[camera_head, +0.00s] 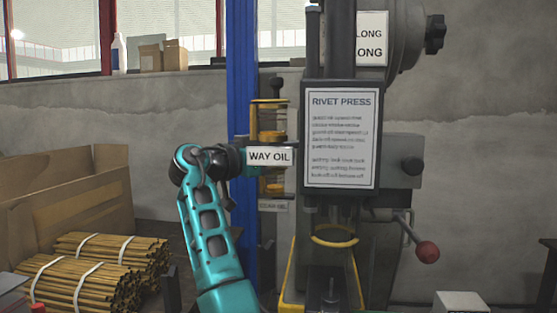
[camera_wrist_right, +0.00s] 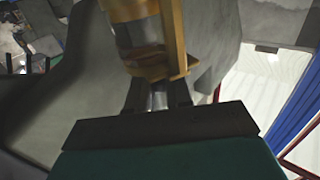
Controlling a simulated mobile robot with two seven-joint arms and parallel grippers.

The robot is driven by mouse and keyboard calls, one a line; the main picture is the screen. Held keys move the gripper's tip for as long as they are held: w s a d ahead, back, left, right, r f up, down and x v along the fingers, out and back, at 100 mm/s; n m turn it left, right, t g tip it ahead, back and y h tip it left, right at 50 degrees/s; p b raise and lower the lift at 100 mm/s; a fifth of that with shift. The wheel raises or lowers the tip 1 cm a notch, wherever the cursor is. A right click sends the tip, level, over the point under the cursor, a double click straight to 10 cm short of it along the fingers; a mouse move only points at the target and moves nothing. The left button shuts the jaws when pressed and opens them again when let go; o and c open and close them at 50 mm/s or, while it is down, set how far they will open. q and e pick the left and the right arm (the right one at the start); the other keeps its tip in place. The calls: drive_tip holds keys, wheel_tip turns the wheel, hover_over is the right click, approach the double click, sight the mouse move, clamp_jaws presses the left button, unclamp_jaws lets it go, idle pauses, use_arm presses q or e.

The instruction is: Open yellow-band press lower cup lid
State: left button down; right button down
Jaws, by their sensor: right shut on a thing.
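The press (camera_head: 340,95) has a yellow ring (camera_head: 334,241) low on its front. On its left side, a brass upper cup (camera_head: 268,119) is above the WAY OIL sign (camera_head: 270,156) and a brass lower cup (camera_head: 272,186) is below it. My right gripper (camera_wrist_right: 158,95) is shut at one end of a brass-framed cup (camera_wrist_right: 180,35) with brown inside. Its fingers are dark; what lies between them is mostly shadowed, and I cannot tell whether it is the lid. In the head view, the sign hides the fingertips. My left gripper is not in view.
A blue post (camera_head: 242,75) stands behind my right arm. A red-knobbed lever (camera_head: 427,251) sticks out at the press's right. Bundles of rods (camera_head: 85,275) and a cardboard box (camera_head: 75,200) are at left. The grey wall at far right is clear.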

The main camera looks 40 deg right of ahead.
drive_tip(key=n+t, duration=0.2)
drive_tip(key=t, duration=0.1)
drive_tip(key=n+t, duration=0.1)
drive_tip(key=t, duration=0.1)
drive_tip(key=shift+w+d, duration=0.2)
drive_tip(key=shift+w, duration=0.15)
drive_tip(key=shift+w+d+n+t+y, duration=0.15)
drive_tip(key=shift+n+t+y, duration=0.1)
drive_tip(key=shift+n+t, duration=0.3)
drive_tip(key=shift+w+a+n+t+y, duration=0.1)
drive_tip(key=shift+n+t+y, duration=0.25)
drive_tip(key=shift+t, duration=0.35)
drive_tip(key=shift+w+d+n+t+y, duration=0.1)
drive_tip(key=shift+w+n+t+y, duration=0.1)
drive_tip(key=shift+n+t, duration=0.4)
drive_tip(key=shift+t, duration=0.35)
drive_tip(key=c, duration=1.1)
unclamp_jaws()
drive_tip(key=v, duration=0.7)
drive_tip(key=shift+s+a+r+p, duration=0.1)
drive_tip(key=shift+s+a+p, duration=0.05)
drive_tip(key=shift+a+p, duration=0.15)
